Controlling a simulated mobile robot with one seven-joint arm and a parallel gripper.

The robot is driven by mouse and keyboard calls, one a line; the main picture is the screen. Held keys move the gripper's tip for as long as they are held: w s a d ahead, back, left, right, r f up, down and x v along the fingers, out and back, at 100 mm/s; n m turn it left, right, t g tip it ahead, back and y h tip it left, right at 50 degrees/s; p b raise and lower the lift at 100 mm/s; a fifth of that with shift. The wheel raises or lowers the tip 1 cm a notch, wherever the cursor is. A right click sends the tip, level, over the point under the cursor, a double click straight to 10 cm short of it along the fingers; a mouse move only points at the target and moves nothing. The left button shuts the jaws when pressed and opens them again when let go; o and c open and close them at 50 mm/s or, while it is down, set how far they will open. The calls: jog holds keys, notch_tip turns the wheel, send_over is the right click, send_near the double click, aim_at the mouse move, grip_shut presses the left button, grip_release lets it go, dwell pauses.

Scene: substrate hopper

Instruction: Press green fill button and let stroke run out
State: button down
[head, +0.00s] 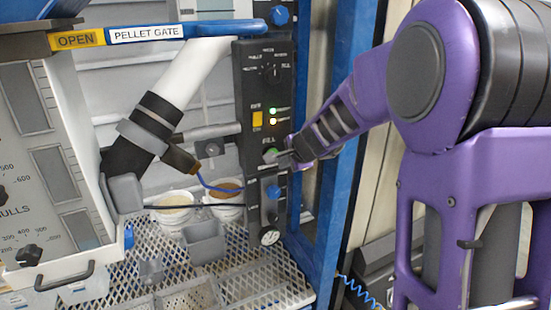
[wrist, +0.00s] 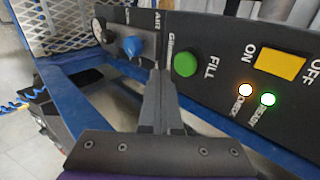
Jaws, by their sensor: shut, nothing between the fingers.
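The green FILL button (wrist: 185,63) is a round green cap on the dark control panel (wrist: 224,40). It also shows in the head view (head: 270,155), partly covered by my gripper. My gripper (wrist: 160,73) is shut and empty. In the wrist view its fingertips are just left of the button, close to the panel face. I cannot tell whether they touch the panel or button. In the head view my gripper (head: 284,156) reaches the panel from the right at button height.
Above the button are an orange CHECK light (wrist: 244,90), a green READY light (wrist: 268,99) and a yellow switch (wrist: 280,64). A blue knob (head: 273,191) and gauge (head: 270,237) sit below. Blue frame posts (head: 330,150) stand right of the panel. Tubs (head: 175,212) stand left.

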jog(key=shift+w+a+f+p, duration=0.1)
jog(key=shift+w+a+p, duration=0.2)
jog(key=shift+w, duration=0.45)
jog(key=shift+w+a+f+p, duration=0.1)
jog(key=shift+w+a+p, duration=0.2)
jog(key=shift+w, duration=0.5)
jog(key=shift+w+a+f+p, duration=0.1)
jog(key=shift+w+a+p, duration=0.15)
jog(key=shift+w, duration=0.5)
